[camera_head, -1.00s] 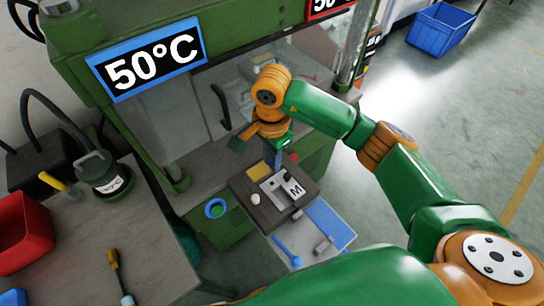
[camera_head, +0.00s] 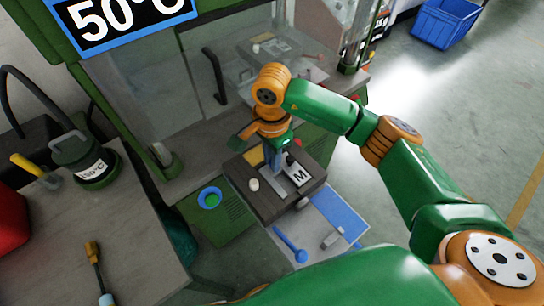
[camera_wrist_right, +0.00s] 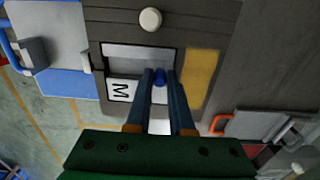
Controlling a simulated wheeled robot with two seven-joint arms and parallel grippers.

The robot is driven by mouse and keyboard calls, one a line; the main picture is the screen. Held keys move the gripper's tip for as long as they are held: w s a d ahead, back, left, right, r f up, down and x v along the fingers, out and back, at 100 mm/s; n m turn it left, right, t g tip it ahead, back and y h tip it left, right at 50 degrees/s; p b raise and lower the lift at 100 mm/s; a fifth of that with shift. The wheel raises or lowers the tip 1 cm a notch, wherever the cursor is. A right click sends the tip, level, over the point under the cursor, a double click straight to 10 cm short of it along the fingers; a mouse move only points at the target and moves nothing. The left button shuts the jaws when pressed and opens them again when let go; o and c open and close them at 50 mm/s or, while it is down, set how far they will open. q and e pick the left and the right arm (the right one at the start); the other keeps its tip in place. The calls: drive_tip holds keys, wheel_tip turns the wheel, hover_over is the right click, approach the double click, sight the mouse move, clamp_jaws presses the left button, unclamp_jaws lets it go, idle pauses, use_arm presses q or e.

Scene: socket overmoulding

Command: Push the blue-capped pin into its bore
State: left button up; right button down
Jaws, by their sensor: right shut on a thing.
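My right gripper (camera_head: 274,168) points down at a dark mould block (camera_head: 263,205) in front of the press. In the right wrist view its two fingers (camera_wrist_right: 160,76) are nearly together, shut on the blue-capped pin (camera_wrist_right: 159,78), whose blue cap shows between the tips. The tips are over a pale metal insert (camera_wrist_right: 138,52) in the block, beside a white plate marked M (camera_wrist_right: 121,91). The pin's lower end and its bore are hidden, so I cannot tell how deep the pin sits. My left gripper is not in view.
A white knob (camera_head: 254,184) and a yellow plate (camera_wrist_right: 201,78) are on the block. A tray with a blue area (camera_head: 337,213) holds a blue-handled tool (camera_head: 290,243). A green-filled blue ring (camera_head: 210,198) is left of the block. The press glass stands behind.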

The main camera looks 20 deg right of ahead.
drive_tip(key=shift+f, duration=0.1)
idle(0.3)
drive_tip(key=c, duration=0.7)
unclamp_jaws()
wheel_tip(320, 180, up, 6)
drive_tip(key=shift+r+b, duration=0.15)
drive_tip(key=shift+b, duration=0.5)
drive_tip(key=shift+r, duration=0.4)
